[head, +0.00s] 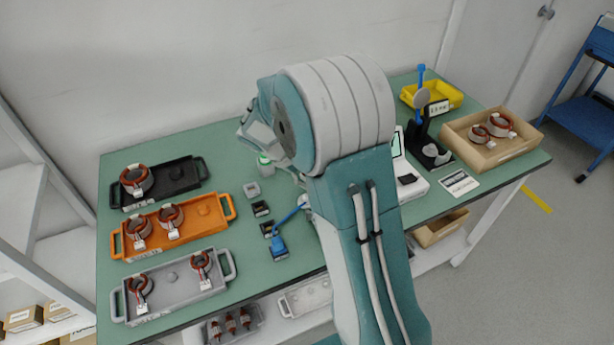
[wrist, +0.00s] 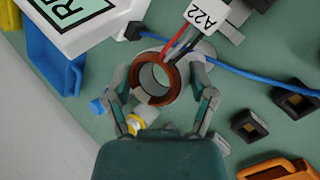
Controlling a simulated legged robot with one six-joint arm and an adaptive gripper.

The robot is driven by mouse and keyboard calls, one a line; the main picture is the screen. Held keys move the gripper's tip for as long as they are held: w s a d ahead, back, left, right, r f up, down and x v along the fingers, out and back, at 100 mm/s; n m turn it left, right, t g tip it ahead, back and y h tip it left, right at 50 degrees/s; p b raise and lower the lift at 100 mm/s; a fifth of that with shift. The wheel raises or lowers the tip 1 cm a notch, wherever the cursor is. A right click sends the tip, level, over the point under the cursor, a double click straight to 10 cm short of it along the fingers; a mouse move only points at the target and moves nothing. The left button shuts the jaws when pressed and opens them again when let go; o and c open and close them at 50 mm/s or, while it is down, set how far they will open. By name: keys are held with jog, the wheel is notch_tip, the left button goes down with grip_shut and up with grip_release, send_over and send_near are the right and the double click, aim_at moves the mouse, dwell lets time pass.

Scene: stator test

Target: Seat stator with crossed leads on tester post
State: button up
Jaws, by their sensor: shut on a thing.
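In the wrist view, my gripper (wrist: 163,88) is shut on a stator (wrist: 176,93), a copper-brown ring with a grey inner bore. One finger is on each side of the ring. Red and black leads (wrist: 170,48) run from its far side to a white tag (wrist: 206,14) marked A22. I cannot tell whether the leads cross. A pale rounded part (wrist: 205,50) shows behind the ring; I cannot tell whether it is the tester post. The white tester (wrist: 80,25) with a green screen is at upper left, and it also shows in the head view (head: 416,187). My arm hides the gripper and held stator there.
In the head view, black (head: 187,176), orange (head: 222,220) and grey (head: 190,290) trays with stators line the left. A wooden box (head: 515,152) with two stators and a yellow bin (head: 450,93) are at right. A blue cable (wrist: 240,73) crosses near the stator.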

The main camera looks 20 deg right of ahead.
jog(key=shift+a+f, duration=0.6)
jog(key=shift+a, duration=0.15)
jog(key=shift+a+f, duration=0.15)
jog(key=shift+f, duration=0.55)
jog(key=shift+x, duration=1.2)
jog(key=shift+a, duration=0.5)
jog(key=shift+d, duration=0.35)
jog(key=shift+a+f, duration=0.1)
jog(key=shift+f, duration=0.05)
jog(key=shift+a+f, duration=0.15)
jog(key=shift+f, duration=0.15)
